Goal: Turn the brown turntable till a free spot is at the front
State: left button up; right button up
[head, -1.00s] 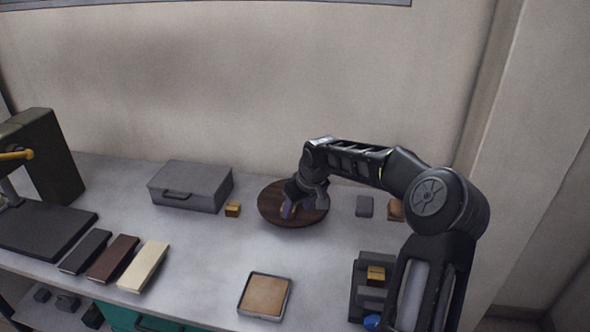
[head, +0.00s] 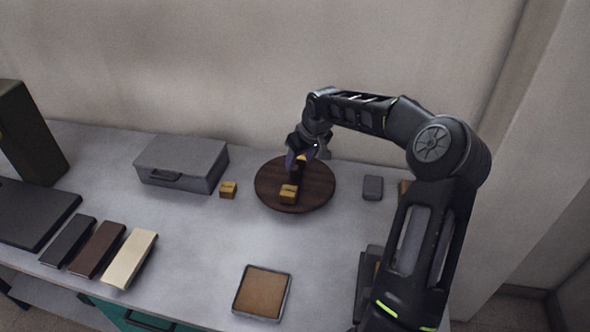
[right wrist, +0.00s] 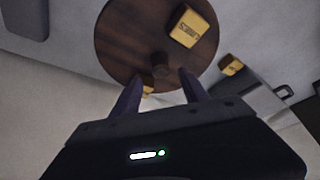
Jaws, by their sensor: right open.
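The round brown turntable (head: 322,187) lies on the grey table, right of the grey case. A small yellow box (head: 289,194) stands on its front part; it also shows in the right wrist view (right wrist: 187,26). A dark knob (right wrist: 160,66) stands up near the turntable's middle. Another yellow piece (right wrist: 148,89) shows at the turntable's back edge, partly hidden by a finger. My right gripper (head: 304,163) is open over the back part of the turntable. Its two purple fingers point toward the knob in the right wrist view, with nothing visibly held. My left gripper is not in view.
A grey case (head: 182,163) and a yellow box (head: 228,189) stand left of the turntable. A dark grey block (head: 373,187) lies to its right. A brown-topped square tray (head: 262,292) lies in front. Several flat swatches lie front left. The table just before the turntable is clear.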

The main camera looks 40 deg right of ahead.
aim_at(296, 168)
jog(key=p+x, duration=0.1)
jog(key=x, duration=0.6)
grip_shut()
dwell(0.5)
dwell(0.9)
